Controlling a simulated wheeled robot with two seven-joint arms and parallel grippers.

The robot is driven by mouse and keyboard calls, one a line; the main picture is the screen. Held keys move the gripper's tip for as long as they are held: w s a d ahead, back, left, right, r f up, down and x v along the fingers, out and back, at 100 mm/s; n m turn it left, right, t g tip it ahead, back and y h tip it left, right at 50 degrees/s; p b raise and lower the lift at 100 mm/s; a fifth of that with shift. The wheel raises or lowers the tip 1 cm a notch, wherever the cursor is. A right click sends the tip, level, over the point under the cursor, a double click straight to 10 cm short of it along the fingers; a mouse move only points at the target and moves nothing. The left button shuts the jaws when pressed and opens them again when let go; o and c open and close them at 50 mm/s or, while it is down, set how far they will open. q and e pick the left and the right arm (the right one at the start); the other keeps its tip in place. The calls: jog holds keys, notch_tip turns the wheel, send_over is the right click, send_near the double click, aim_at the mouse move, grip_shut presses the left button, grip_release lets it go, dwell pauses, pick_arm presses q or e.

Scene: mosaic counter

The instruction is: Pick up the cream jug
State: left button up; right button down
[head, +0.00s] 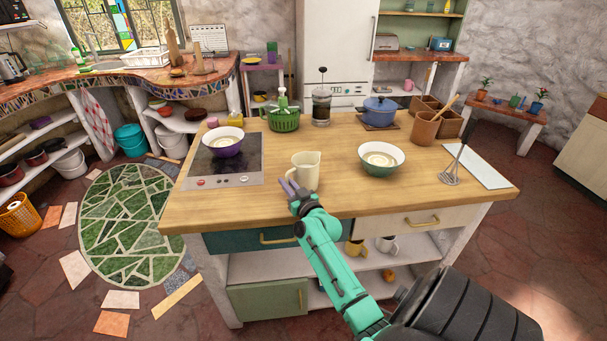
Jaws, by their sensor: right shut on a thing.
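The cream jug (307,170) stands upright on the wooden counter top (335,203), near its front edge. My right gripper (290,188) reaches in from the lower right and is at the jug's lower left side. It is shut on the jug, and its fingers cover a small part of the jug's lower left. The jug seems to rest on the counter; I cannot tell of any gap beneath it. My left gripper is not in the head view.
Left of the jug is a black cooktop (210,165) with a purple bowl (224,147). Right of it is a green-and-white bowl (381,167).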

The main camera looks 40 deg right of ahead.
jog(key=shift+r, duration=0.2)
dwell(0.7)
notch_tip(320, 180, up, 20)
jog(key=shift+f, duration=0.1)
dwell(1.8)
